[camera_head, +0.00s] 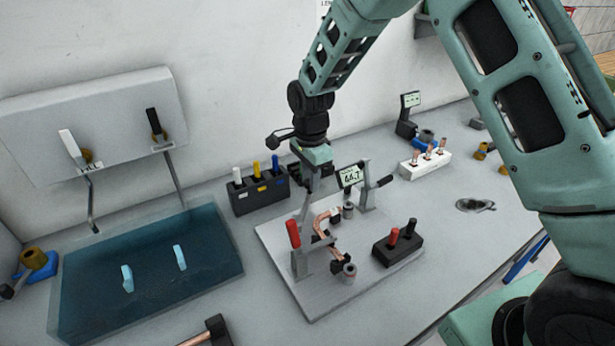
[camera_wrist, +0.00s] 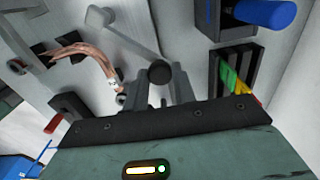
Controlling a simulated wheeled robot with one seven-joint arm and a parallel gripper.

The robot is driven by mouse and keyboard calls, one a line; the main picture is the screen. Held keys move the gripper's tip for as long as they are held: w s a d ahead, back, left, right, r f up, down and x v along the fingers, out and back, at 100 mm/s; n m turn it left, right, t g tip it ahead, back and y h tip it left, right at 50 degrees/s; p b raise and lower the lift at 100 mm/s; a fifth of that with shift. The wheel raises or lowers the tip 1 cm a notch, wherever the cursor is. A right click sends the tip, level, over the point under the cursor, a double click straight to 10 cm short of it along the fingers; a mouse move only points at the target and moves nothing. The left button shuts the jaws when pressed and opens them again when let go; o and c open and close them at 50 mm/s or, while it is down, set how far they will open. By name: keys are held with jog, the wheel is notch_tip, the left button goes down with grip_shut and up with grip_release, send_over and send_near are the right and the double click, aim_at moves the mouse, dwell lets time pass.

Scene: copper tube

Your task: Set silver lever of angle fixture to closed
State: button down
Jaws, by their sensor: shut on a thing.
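The angle fixture (camera_head: 278,245) is a grey board with posts and clamps, and a bent copper tube (camera_head: 327,218) lies on it. The tube also shows in the wrist view (camera_wrist: 85,52). In the wrist view the silver lever (camera_wrist: 132,40) runs from a pale block to a round black knob (camera_wrist: 160,72) at its end. My gripper (camera_wrist: 168,86) is shut on the lever at its knob end, with a finger on each side. In the head view my gripper (camera_head: 311,187) is over the back of the fixture and partly hides the lever.
A red-handled clamp (camera_head: 293,234) stands at the fixture's front left. A black block (camera_head: 398,250) with red and black handles sits at its right. A blue tray (camera_head: 145,275) lies left.

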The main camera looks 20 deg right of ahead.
jog(key=shift+s+d+r+m, duration=0.1)
jog(key=shift+s+d+m, duration=0.55)
jog(key=shift+m, duration=0.55)
jog(key=s+d+m+p, duration=0.1)
jog(key=m, duration=0.1)
jog(key=shift+s+d+r+m, duration=0.1)
jog(key=shift+s+m, duration=0.2)
jog(key=shift+s, duration=0.1)
jog(key=shift+s+d+m+p, duration=0.35)
jog(key=shift+s+m+p, duration=0.5)
jog(key=shift+m, duration=0.25)
jog(key=shift+s+d+m+p, duration=0.15)
jog(key=shift+s+m+p, duration=0.6)
jog(key=shift+m, duration=0.35)
jog(key=shift+s, duration=0.1)
jog(key=c, duration=1.1)
grip_release()
jog(key=shift+c, duration=0.2)
